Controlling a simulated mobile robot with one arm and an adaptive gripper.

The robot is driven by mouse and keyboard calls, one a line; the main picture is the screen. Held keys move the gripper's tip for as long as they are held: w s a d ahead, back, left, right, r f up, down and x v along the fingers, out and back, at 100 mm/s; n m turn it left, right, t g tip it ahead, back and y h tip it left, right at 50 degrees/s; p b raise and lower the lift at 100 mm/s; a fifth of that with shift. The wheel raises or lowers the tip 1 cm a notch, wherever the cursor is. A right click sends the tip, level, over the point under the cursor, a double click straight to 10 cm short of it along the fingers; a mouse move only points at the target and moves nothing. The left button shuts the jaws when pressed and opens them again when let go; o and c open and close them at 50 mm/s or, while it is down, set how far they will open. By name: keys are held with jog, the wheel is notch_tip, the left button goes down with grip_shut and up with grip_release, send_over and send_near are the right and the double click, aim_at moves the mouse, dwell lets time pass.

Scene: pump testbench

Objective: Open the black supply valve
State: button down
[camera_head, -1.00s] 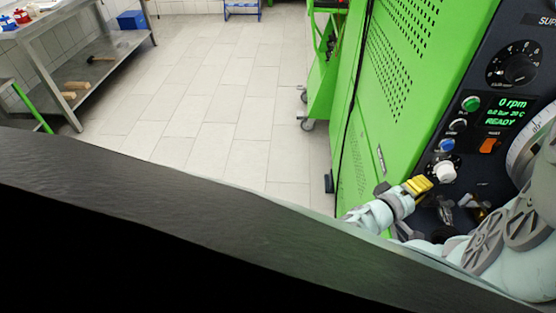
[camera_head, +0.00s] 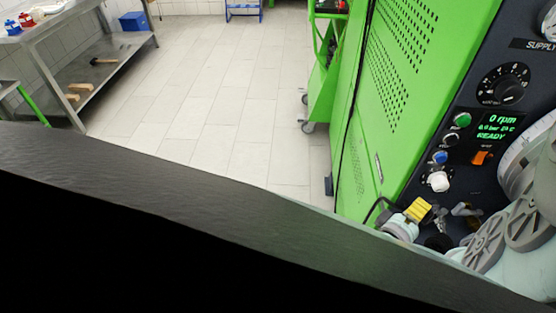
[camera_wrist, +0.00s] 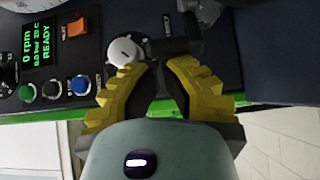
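The dark pump panel carries a black lever-like handle (camera_wrist: 178,46), which I take to be the supply valve; no label on it is readable. In the wrist view it lies just beyond my fingertips, right of a round white knob (camera_wrist: 124,51). The white knob (camera_head: 438,181) also shows in the head view. My gripper (camera_wrist: 158,66) has yellow fingers that converge at the tips, with nothing visible held between them. It looks shut. In the head view my gripper (camera_head: 418,210) is below and left of the white knob. Contact with the handle cannot be told.
The panel has a green display (camera_head: 498,127), an orange switch (camera_head: 481,158), green and blue buttons and a black dial (camera_head: 503,86). A green perforated cabinet side (camera_head: 392,65) stands left of it. Loose keys seem to hang near the gripper. Tiled floor (camera_head: 215,110) is open.

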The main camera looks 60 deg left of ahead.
jog(key=d, duration=0.1)
jog(key=d+n+y, duration=0.1)
jog(key=d, duration=0.1)
jog(key=d+y, duration=0.1)
jog(key=shift+s+d+b, duration=0.35)
jog(key=shift+b, duration=0.05)
jog(key=shift+d, duration=0.1)
dwell(0.4)
jog(key=shift+s, duration=0.1)
jog(key=v, duration=1.1)
jog(key=shift+s+d+r+g+y, duration=0.2)
jog(key=shift+s+d+g+y, duration=0.05)
jog(key=shift+s+g+y, duration=0.1)
